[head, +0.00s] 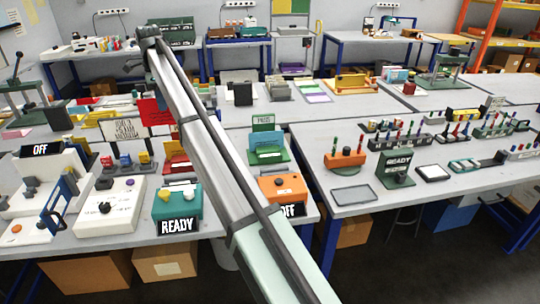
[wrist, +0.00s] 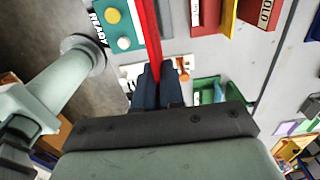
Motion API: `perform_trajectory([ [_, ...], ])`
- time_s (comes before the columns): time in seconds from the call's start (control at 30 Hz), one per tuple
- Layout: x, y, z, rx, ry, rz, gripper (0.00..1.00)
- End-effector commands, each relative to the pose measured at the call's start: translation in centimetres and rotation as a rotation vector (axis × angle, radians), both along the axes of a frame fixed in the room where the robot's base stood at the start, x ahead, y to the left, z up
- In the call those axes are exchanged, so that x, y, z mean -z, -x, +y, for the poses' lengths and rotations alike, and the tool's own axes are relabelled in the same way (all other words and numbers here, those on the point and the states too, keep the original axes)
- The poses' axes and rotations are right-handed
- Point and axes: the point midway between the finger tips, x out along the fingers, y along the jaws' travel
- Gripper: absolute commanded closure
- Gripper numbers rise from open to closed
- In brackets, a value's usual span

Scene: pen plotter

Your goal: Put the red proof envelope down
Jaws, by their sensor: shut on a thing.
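The red proof envelope (wrist: 149,38) shows edge-on in the wrist view as a thin upright red strip running up from between my fingertips. My gripper (wrist: 156,72) is shut on its lower end. In the head view a red panel (head: 150,112) beside my arm appears to be the same envelope, partly hidden by the arm. My gripper is hidden behind the arm there. In the wrist view the envelope appears above the table; its exact height and whether it touches anything below cannot be told.
A teal READY box (head: 177,204) and an orange box (head: 283,187) stand near the table's front edge. A red holder (head: 177,163) and a green holder (head: 267,150) stand behind them.

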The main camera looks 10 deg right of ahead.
Motion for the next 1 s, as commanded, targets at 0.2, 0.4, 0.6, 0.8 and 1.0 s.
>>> perform_trajectory([
  [0.2, 0.3, -1.5, -3.7, 0.044, 0.0, 0.0, 1.0],
  [0.4, 2.8, -4.2, -11.2, 0.131, 0.001, 0.002, 1.0],
  [0.6, 6.0, -6.4, -19.1, 0.22, 0.001, 0.002, 1.0],
  [0.8, 9.6, -7.8, -26.9, 0.307, 0.0, 0.002, 1.0],
  [1.0, 13.0, -8.9, -33.4, 0.37, 0.0, 0.001, 1.0],
])
